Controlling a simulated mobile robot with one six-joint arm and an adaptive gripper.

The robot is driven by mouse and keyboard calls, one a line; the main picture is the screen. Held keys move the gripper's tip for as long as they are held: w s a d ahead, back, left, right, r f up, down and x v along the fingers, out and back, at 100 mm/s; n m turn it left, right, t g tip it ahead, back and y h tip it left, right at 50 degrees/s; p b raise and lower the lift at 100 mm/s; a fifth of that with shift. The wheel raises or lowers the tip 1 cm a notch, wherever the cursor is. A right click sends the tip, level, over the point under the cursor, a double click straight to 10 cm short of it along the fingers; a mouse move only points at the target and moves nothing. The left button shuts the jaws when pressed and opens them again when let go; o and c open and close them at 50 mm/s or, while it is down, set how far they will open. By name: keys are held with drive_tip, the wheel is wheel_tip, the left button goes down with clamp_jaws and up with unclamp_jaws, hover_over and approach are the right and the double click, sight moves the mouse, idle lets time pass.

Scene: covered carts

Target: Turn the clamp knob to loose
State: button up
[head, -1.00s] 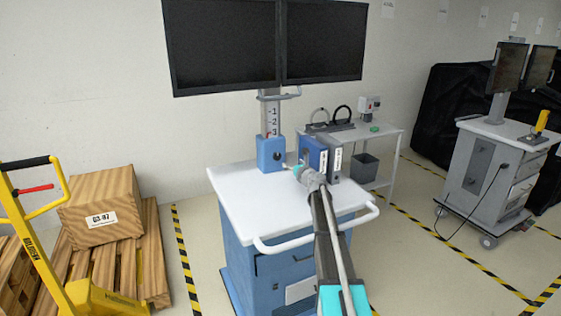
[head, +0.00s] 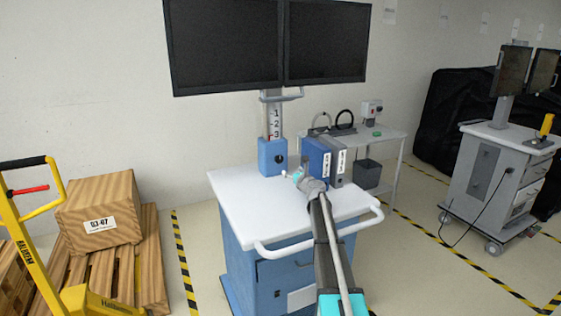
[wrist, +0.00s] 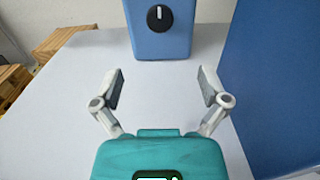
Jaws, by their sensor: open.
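The clamp knob (wrist: 159,18) is a black round dial with a white mark pointing about straight up. It sits on the front of a blue clamp block (wrist: 175,44); in the head view the block (head: 267,164) stands at the foot of the monitor column. My gripper (wrist: 161,88) is open and empty, its two grey fingers spread apart. The knob lies ahead of the gap between the fingers, apart from them. In the head view my gripper (head: 291,174) is over the white cart top, in front of the block; its fingers are small there.
Blue and grey binders (head: 316,158) stand close to the right of my gripper. The white cart top (head: 240,190) is clear on the left. Two black monitors (head: 225,48) hang above. A push handle (head: 330,232) runs along the cart's near edge.

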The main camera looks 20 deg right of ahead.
sight(280, 160)
drive_tip(key=w, duration=1.3)
drive_tip(key=shift+w+a, duration=0.25)
drive_tip(key=shift+a, duration=0.05)
drive_tip(key=shift+c, duration=0.2)
drive_tip(key=c, duration=1.1)
